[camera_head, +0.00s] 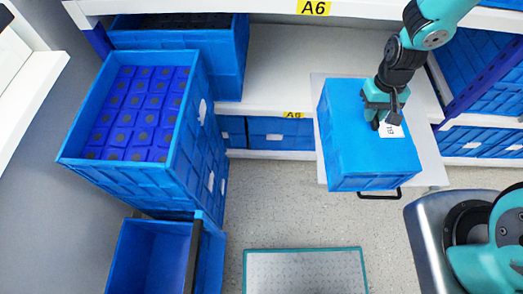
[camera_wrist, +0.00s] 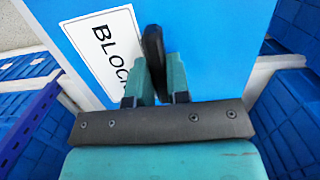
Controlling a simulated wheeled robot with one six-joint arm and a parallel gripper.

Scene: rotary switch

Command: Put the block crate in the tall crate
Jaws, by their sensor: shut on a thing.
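The block crate (camera_head: 345,125) is a blue box on a pale pull-out board at the right. Its white label, partly covered, reads "BLOC" in the wrist view (camera_wrist: 105,50). My gripper (camera_head: 383,118) is at the crate's right side by the label. In the wrist view its teal fingers (camera_wrist: 154,85) are shut on a dark upright handle (camera_wrist: 153,55) on the crate. A tall blue crate (camera_head: 195,130) stands at the left, with rows of dark-dotted blue pieces inside; I cannot read its label.
An open blue crate (camera_head: 150,262) with a dark bar across it is at the lower left. Another blue crate (camera_head: 228,70) sits on the shelf behind. A grey-topped platform (camera_head: 305,272) is on the floor.

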